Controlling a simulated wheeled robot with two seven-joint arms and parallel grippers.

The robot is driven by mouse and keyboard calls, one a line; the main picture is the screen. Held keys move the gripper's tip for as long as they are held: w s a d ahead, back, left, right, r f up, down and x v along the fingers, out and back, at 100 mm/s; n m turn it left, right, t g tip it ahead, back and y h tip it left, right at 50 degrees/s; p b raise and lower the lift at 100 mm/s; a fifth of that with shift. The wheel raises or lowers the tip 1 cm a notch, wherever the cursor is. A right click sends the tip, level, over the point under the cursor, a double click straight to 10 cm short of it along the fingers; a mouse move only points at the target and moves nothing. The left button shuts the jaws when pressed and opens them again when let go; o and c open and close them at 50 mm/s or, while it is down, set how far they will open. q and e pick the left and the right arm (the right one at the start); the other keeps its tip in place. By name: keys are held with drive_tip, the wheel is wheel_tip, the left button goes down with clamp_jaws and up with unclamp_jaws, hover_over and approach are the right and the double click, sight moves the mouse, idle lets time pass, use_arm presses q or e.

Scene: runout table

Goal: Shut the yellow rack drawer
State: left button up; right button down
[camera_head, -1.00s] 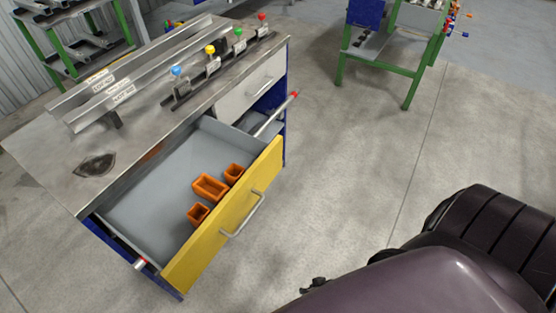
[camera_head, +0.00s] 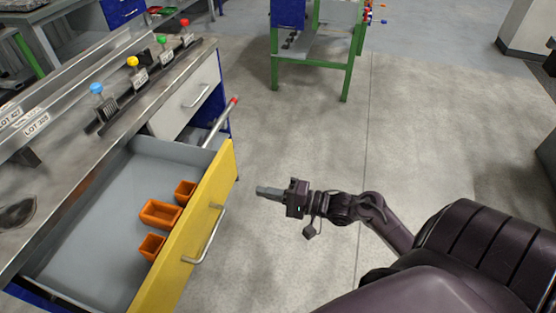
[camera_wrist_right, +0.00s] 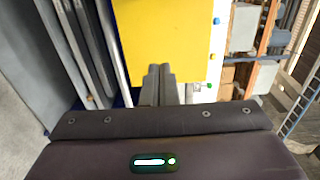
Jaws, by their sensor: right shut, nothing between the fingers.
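The yellow-fronted drawer (camera_head: 176,262) stands pulled out from the workbench, its grey tray open to view. Its metal bar handle (camera_head: 208,238) is on the yellow front. Several orange bins (camera_head: 160,214) lie inside. My right gripper (camera_head: 262,191) is shut and empty, to the right of the drawer's far front corner and apart from it in the head view. In the right wrist view the shut fingers (camera_wrist_right: 161,72) point toward the yellow front (camera_wrist_right: 165,35), which fills the upper middle. My left gripper is not in view.
The bench top (camera_head: 65,165) carries metal rails and a row of coloured knobs. A white drawer (camera_head: 190,98) above is shut. A red-tipped rod (camera_head: 220,122) sticks out beyond the yellow drawer. A green-framed stand (camera_head: 312,65) is at the back.

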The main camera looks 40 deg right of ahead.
sight(225, 183)
drive_tip(key=x, duration=0.7)
drive_tip(key=shift+w+a, duration=0.15)
drive_tip(key=shift+w, duration=0.15)
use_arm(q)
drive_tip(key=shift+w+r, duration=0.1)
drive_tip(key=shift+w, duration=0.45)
use_arm(e)
drive_tip(key=shift+w+a, duration=0.3)
drive_tip(key=shift+w, duration=0.05)
drive_tip(key=shift+w, duration=0.1)
